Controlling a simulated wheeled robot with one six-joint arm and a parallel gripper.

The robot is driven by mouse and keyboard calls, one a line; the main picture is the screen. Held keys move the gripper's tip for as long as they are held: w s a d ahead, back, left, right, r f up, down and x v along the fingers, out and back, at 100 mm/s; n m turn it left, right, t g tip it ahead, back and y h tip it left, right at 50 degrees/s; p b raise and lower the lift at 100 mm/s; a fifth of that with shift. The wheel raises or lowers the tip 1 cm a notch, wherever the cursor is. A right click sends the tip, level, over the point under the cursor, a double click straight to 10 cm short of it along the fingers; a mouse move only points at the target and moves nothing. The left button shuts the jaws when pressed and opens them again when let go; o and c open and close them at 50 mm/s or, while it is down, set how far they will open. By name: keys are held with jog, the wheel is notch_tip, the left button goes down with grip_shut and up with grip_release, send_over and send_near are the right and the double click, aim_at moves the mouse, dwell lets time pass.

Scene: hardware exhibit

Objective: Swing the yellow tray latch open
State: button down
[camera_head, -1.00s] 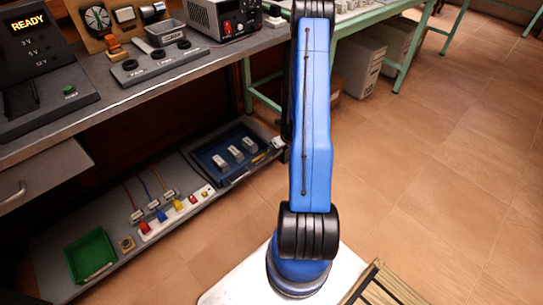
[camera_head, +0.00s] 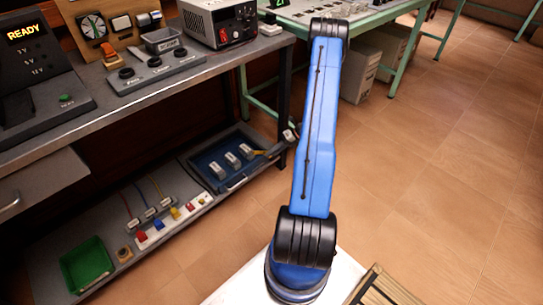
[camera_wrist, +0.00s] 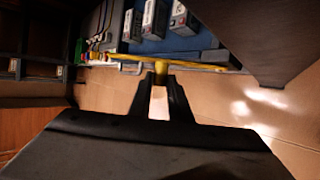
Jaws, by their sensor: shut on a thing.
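The yellow latch (camera_head: 270,153) is at the right end of the blue tray (camera_head: 212,162) on the low shelf. In the wrist view the latch (camera_wrist: 188,66) is a long yellow bar across the tray's near edge, with a short stub towards me. My gripper (camera_wrist: 161,76) is shut on that stub, its black fingertips on either side. In the head view my gripper (camera_head: 289,135) shows only in part beside the tray, mostly behind my blue arm. Several silver blocks (camera_head: 232,160) lie in the tray.
The workbench (camera_head: 150,100) overhangs the shelf, and its leg (camera_head: 284,85) stands close to my gripper. A green bin (camera_head: 86,264) and a white strip with coloured pieces (camera_head: 160,233) are on the shelf's left.

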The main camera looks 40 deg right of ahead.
jog(key=shift+d+r, duration=0.2)
jog(key=shift+d, duration=0.35)
jog(key=c, duration=1.6)
grip_release()
jog(key=shift+d, duration=0.1)
jog(key=shift+c, duration=0.2)
jog(key=v, duration=0.7)
jog(key=shift+r, duration=0.15)
jog(key=shift+s, duration=0.1)
